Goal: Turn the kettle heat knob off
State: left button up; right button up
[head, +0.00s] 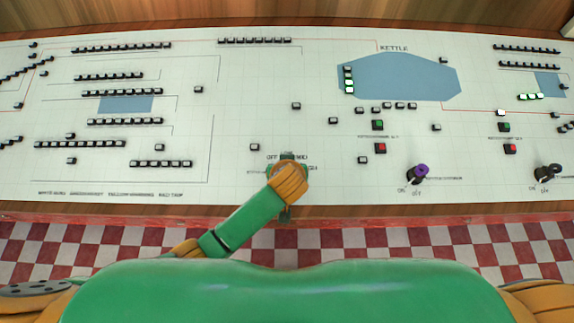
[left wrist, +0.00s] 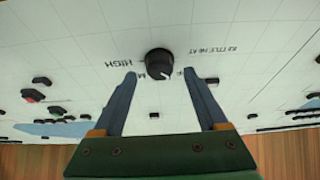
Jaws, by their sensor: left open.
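The heat knob (left wrist: 158,63) is round and black with a white pointer line. In the left wrist view it sits on the white panel beside HIGH and KETTLE HEAT lettering. Its pointer slants toward the bottom of that view. My left gripper (left wrist: 160,76) is open, its two fingers on either side of the near edge of the knob, with a gap to each. Whether the tips reach around it is unclear. In the head view my left gripper (head: 287,158) is over the OFF/LOW/MED lettering and my wrist hides the knob. My right gripper is out of view.
The white panel (head: 230,120) carries many small black switches. A purple-topped lever (head: 417,173) and a black lever (head: 547,173) stand to the right. Red buttons (head: 379,147) and green buttons (head: 378,124) lie near the blue kettle diagram (head: 410,80). The wooden front edge (head: 120,212) is nearest me.

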pick_arm(q)
jog(key=v, duration=0.5)
